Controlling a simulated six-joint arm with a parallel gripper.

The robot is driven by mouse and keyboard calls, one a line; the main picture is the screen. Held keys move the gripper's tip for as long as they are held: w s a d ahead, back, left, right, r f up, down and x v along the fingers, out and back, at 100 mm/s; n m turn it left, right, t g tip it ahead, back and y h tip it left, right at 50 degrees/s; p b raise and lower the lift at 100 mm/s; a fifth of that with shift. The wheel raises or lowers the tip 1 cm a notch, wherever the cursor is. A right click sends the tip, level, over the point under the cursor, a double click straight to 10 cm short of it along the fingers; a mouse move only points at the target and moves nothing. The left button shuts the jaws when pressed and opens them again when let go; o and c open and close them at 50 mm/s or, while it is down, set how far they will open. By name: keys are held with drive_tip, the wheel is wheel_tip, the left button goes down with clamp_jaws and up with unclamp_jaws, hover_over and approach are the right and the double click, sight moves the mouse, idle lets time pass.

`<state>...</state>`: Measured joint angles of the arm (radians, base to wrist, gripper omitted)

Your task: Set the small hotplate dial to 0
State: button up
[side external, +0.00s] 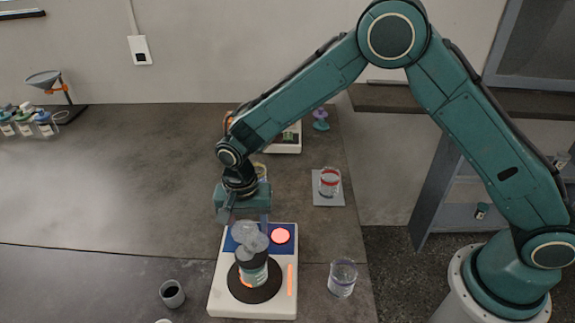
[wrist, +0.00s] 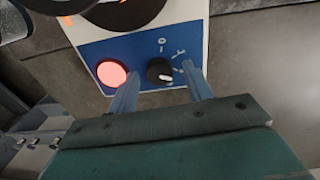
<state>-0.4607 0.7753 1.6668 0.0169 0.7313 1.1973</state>
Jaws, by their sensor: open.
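The small hotplate (side external: 218,295) is a white device with a blue control panel and a round black plate. Its dial (wrist: 160,70) is a black knob on the panel, beside a glowing pink-red button (wrist: 112,73). A 0 is printed above the knob in the wrist view, with more marks to its right. The knob's white pointer seems to aim to the lower right, away from the 0. My gripper (wrist: 159,77) is open, its two fingers on either side of the knob, apparently not gripping it. In the side view my gripper (side external: 245,217) hangs over the panel and the dial is hidden.
A dark-topped jar (side external: 252,268) with clear pieces above it stands on the hotplate's black plate. A glass beaker (side external: 342,277) stands to the right, a small grey cup (side external: 172,293) to the left. A red-banded beaker (side external: 329,181) stands behind. The left counter is mostly clear.

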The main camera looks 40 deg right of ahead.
drive_tip(key=c, duration=1)
drive_tip(key=shift+o, duration=0.2)
drive_tip(key=shift+n, duration=0.4)
drive_tip(key=n, duration=0.9)
drive_tip(key=shift+a+n, duration=0.1)
drive_tip(key=shift+n, duration=0.2)
drive_tip(key=n, duration=0.9)
drive_tip(key=shift+s+n+t, duration=0.1)
drive_tip(key=shift+n+t, duration=0.2)
